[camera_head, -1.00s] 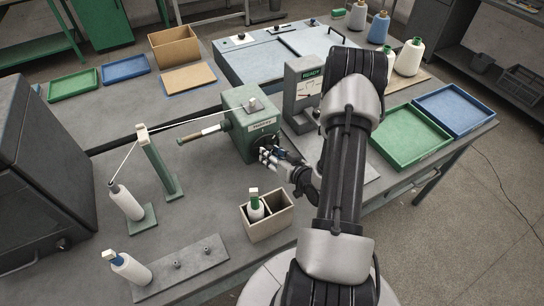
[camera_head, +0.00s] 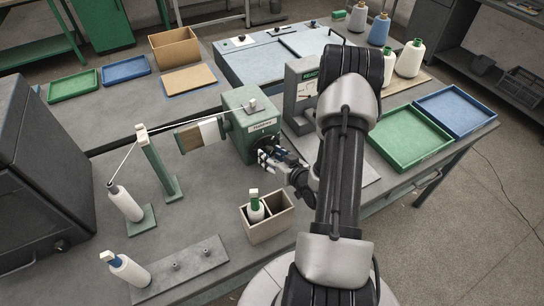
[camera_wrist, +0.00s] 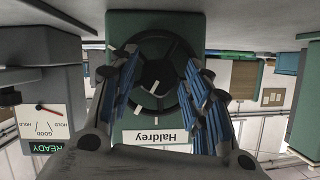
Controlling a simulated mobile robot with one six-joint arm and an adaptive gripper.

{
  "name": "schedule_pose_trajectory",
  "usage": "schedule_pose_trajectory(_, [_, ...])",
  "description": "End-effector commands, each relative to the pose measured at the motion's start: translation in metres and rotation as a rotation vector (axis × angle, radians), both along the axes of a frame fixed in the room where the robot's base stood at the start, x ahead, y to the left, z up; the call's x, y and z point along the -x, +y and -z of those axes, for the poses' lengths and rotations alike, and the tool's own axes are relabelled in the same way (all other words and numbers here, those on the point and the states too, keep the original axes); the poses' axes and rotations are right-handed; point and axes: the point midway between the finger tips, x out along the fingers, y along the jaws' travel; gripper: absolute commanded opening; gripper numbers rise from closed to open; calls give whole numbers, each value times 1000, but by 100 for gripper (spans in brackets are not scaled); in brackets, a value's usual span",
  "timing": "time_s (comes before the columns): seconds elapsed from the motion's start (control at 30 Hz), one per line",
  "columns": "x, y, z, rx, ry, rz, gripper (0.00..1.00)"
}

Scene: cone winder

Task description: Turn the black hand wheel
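The black hand wheel (camera_wrist: 157,74) is on the face of the green winder box (camera_head: 243,117), which bears a "Haldrey" label. In the wrist view the picture is upside down and the wheel fills the middle. In the head view my gripper (camera_head: 273,158) is at the front of the box and hides most of the wheel.
A gauge stand marked READY (camera_wrist: 40,125) is beside the winder. A divided box (camera_head: 268,224) holding a small bottle-like spool stands in front. A green thread post (camera_head: 160,170) is at left. Green (camera_head: 408,140) and blue (camera_head: 455,110) trays lie at right.

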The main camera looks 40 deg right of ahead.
Motion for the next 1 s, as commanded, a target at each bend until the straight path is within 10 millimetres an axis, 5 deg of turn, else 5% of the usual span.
schedule_pose_trajectory(0.47, [5, 0, -2, 0, 0, 2, 53])
schedule_pose_trajectory(1.0, [68, 10, -28, 0, 0, 1, 53])
